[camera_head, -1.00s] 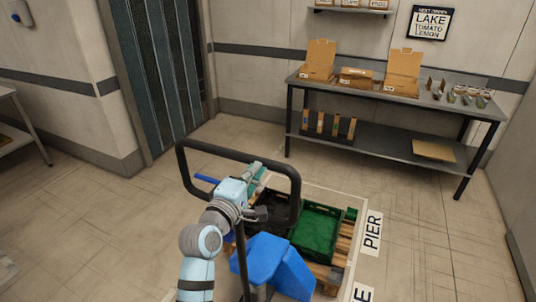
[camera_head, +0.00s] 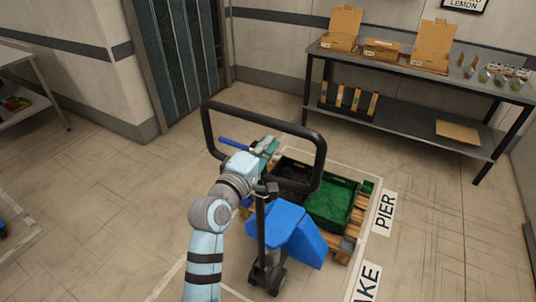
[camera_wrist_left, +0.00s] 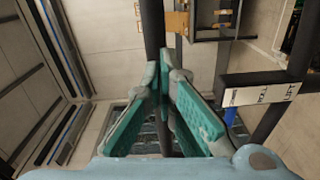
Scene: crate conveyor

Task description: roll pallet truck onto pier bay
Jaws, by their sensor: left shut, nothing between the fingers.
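The pallet truck has a blue body (camera_head: 290,232) and a dark upright loop handle (camera_head: 316,150). It stands with a wooden pallet (camera_head: 346,244) that carries a green crate (camera_head: 335,204) and a dark crate beside it. The pier bay is a pale floor outline with a PIER label (camera_head: 385,212); the pallet lies inside its upper right corner, left of the label. My left gripper (camera_head: 268,148) is at the loop handle, shut with nothing between its fingers. Its teal fingers (camera_wrist_left: 166,78) also show in the left wrist view, near a dark bar. My right gripper is out of view.
A second label, ending in AKE (camera_head: 366,284), lies at the bottom. A grey table (camera_head: 400,75) with cardboard boxes stands along the back wall. A strip-curtain door (camera_head: 178,50) is at the back left. Floor is clear left and right of the truck.

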